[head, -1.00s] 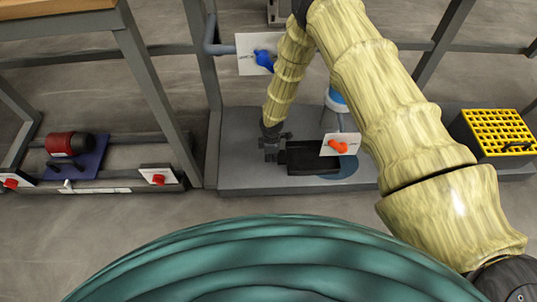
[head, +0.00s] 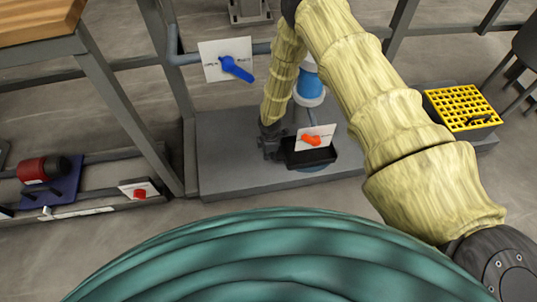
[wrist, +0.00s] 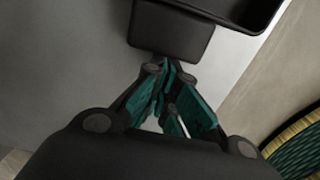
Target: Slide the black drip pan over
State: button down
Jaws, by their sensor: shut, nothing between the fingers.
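The black drip pan (head: 312,158) lies on the grey platform of the press frame, below a white plate with an orange valve handle (head: 311,140). My gripper (head: 272,146) is at the pan's left end in the head view, low over the platform. In the wrist view, the pan's rim (wrist: 262,22) is at the top right, with a flat black tab (wrist: 172,33) at its near end. My gripper (wrist: 166,68) is shut with nothing between the fingers. Its fingertips are at the edge of the tab; whether they touch it I cannot tell.
A blue valve handle (head: 237,69) is on a white plate behind my arm. A blue and white cylinder (head: 308,88) stands behind the pan. A yellow grate (head: 462,106) is at the right, a red pump (head: 43,168) at the left. The grey platform (head: 225,165) is bare left of my gripper.

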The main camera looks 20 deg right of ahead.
jog(key=shift+r, duration=0.1)
notch_tip(320, 180, up, 10)
jog(key=p, duration=0.7)
jog(key=s+m+y, duration=0.2)
jog(key=s+m, duration=0.7)
jog(key=s, duration=1.2)
jog(key=s+d+r+m+h, duration=0.1)
jog(key=s+d+r+m, duration=0.3)
jog(key=s, duration=0.4)
jog(key=s+d+r+m+h, duration=0.1)
jog(key=s+r+m, duration=0.4)
jog(key=s, duration=0.4)
notch_tip(320, 180, up, 25)
jog(key=p, duration=2.5)
jog(key=shift+w+d+f, duration=0.15)
jog(key=shift+d+f, duration=0.05)
